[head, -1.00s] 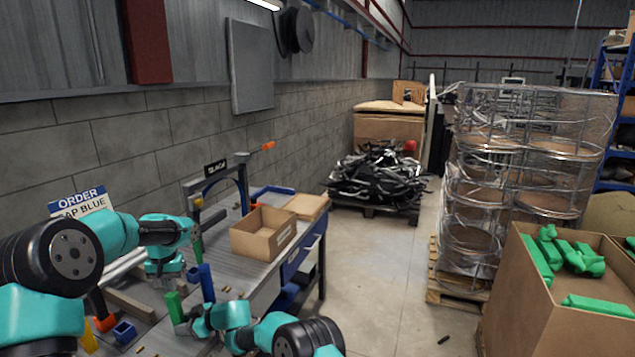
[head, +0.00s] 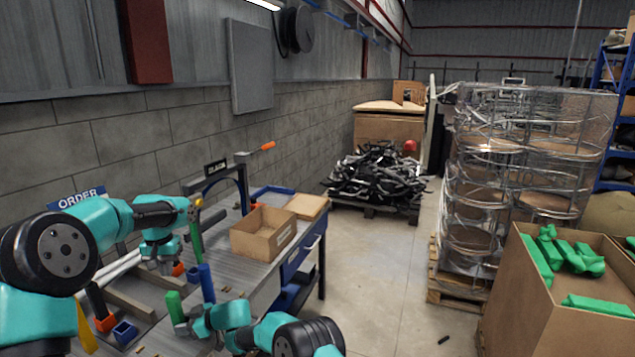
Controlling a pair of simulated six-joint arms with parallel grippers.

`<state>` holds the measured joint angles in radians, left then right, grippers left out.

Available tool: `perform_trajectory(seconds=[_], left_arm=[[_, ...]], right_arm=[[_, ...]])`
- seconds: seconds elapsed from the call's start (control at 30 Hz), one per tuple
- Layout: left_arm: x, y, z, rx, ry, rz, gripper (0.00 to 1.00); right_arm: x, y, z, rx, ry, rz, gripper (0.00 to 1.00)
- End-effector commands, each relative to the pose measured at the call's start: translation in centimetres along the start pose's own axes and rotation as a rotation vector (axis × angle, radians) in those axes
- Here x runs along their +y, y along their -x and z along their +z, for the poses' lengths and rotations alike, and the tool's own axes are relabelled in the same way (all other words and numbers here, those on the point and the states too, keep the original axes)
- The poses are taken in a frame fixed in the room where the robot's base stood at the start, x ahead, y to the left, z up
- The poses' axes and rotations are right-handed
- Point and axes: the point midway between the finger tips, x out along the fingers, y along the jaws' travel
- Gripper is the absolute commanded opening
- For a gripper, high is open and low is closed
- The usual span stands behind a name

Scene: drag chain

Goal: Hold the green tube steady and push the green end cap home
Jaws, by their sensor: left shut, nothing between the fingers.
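The green tube (head: 174,307) stands upright on the workbench at the lower left. My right gripper (head: 184,327) is at its lower part and looks shut around it; the fingers are small here. My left gripper (head: 165,267) is shut and empty, a little above and behind the tube's top, apart from it in the picture. I cannot make out the green end cap as a separate piece; it may be on the tube's top or hidden.
A blue tube (head: 206,284) stands just right of the green one. A green upright piece (head: 196,243) is by the dark press frame (head: 243,185). A blue square cup (head: 125,333) sits left. A cardboard box (head: 262,233) stands farther back on the bench.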

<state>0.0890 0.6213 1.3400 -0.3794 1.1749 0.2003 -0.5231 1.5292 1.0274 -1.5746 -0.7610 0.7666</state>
Motion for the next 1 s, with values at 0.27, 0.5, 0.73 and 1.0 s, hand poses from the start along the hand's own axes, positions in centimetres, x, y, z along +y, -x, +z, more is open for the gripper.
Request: perform_trajectory(seconds=[0.27,0.5,0.73,1.0], left_arm=[[0.0,0.0,0.0,0.000,0.000,0.000,0.00],[0.0,-0.1,0.0,0.000,0.000,0.000,0.00],[0.0,-0.1,0.0,0.000,0.000,0.000,0.00],[0.0,0.0,0.0,0.000,0.000,0.000,0.00]], right_arm=[[0.0,0.0,0.0,0.000,0.000,0.000,0.58],[0.0,0.0,0.0,0.000,0.000,0.000,0.62],[0.1,0.7,-0.1,0.000,0.000,0.001,0.62],[0.1,4.0,-0.1,0.000,-0.002,0.002,0.62]])
